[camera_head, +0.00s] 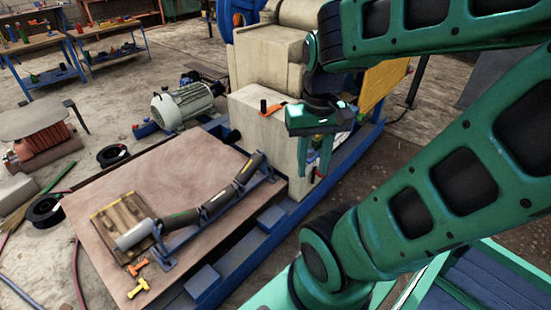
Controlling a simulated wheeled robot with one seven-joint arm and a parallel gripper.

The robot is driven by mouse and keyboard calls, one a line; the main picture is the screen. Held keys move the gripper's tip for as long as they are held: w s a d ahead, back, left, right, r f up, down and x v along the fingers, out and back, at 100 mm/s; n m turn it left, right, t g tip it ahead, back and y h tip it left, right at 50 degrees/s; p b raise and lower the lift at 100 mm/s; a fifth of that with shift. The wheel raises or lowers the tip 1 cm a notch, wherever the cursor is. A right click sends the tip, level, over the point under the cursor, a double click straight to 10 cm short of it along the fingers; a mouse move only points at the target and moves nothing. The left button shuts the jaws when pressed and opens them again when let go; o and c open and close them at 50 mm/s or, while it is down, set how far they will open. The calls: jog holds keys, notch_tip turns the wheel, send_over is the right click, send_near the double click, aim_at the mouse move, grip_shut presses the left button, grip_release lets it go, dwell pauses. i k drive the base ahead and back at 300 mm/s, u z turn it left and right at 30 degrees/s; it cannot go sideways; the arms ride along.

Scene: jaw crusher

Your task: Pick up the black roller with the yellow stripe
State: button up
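A row of rollers lies on a blue-grey bracket frame (190,232) on the brown board. A dark roller (182,218) with a yellowish mark sits near the middle of the row, next to a pale grey roller (135,235) at the near-left end. More dark rollers (217,202) continue up to the right, the far one (249,169) tilted upward. The stripe is too small to make out clearly. My gripper (315,172) hangs right of the board, beside the pale machine block, fingers pointing down. It looks open and empty, apart from the rollers.
The brown board (170,170) has bare room behind the rollers. A wooden plank piece (120,217) and orange and yellow small parts (138,287) lie at its near left. The pale block (262,125) stands between my gripper and the board, with an orange-handled tool on top.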

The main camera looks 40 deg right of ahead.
aim_at(250, 167)
jog(key=z, duration=0.5)
jog(key=i, duration=0.8)
jog(key=u, duration=0.5)
